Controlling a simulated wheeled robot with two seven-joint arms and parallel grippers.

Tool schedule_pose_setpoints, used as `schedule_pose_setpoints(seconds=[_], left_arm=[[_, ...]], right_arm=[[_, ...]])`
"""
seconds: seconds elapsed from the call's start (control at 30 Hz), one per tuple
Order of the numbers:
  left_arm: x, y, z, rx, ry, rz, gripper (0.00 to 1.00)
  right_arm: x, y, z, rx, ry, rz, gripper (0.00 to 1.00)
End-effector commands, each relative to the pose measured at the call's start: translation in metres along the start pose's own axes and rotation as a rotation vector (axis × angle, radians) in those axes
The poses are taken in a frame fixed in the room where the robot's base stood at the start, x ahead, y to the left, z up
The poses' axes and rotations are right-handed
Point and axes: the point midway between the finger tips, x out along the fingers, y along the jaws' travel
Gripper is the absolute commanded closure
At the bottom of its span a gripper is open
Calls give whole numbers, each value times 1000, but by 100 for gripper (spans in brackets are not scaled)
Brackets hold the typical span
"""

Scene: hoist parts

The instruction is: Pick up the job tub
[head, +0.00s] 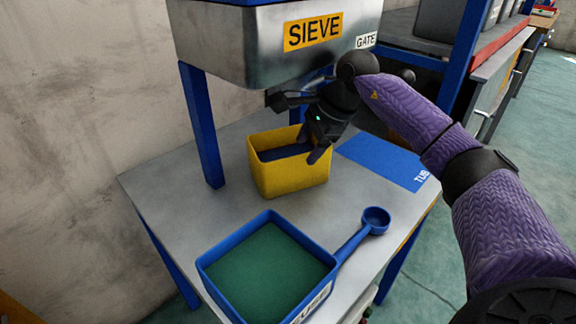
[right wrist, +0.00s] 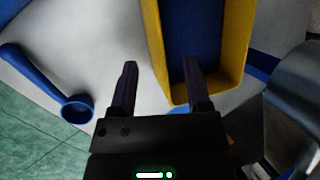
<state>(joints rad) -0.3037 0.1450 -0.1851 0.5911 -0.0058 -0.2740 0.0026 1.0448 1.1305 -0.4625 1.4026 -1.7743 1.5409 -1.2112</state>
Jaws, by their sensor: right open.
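The job tub is a yellow open-topped box (head: 293,181) with a dark blue inside, upright on the grey table under the sieve. In the right wrist view the tub (right wrist: 238,42) lies just beyond the fingers. My right gripper (head: 311,147) is open at the tub's right side, pointing down. In the right wrist view its fingers (right wrist: 160,66) straddle a tub wall, one over the inside and one outside. Whether they touch the wall I cannot tell. My left gripper is not in view.
The metal sieve housing (head: 260,62) hangs close above the tub, with a blue leg (head: 202,125) to its left. A blue mat marked TUB (head: 385,160) lies bare to the right. A blue tray (head: 212,270) and a blue scoop (head: 376,221) are in front.

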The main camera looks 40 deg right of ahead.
Motion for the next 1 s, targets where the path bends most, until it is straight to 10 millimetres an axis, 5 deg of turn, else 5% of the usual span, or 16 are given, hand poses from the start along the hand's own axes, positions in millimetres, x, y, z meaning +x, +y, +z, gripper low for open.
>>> schedule_pose_setpoints(seconds=[0.03, 0.13, 0.43, 0.73, 1.0], left_arm=[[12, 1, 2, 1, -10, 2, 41], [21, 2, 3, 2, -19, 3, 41], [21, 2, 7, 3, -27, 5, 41], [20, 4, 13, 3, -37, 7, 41], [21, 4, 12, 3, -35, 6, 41]], right_arm=[[21, 3, -3, 2, 2, 9, 38], [40, 4, -3, 2, 2, 9, 38], [43, 2, -2, 1, 2, 3, 38], [43, 2, -2, 1, 2, 3, 100], [43, 2, -2, 1, 2, 2, 100]])
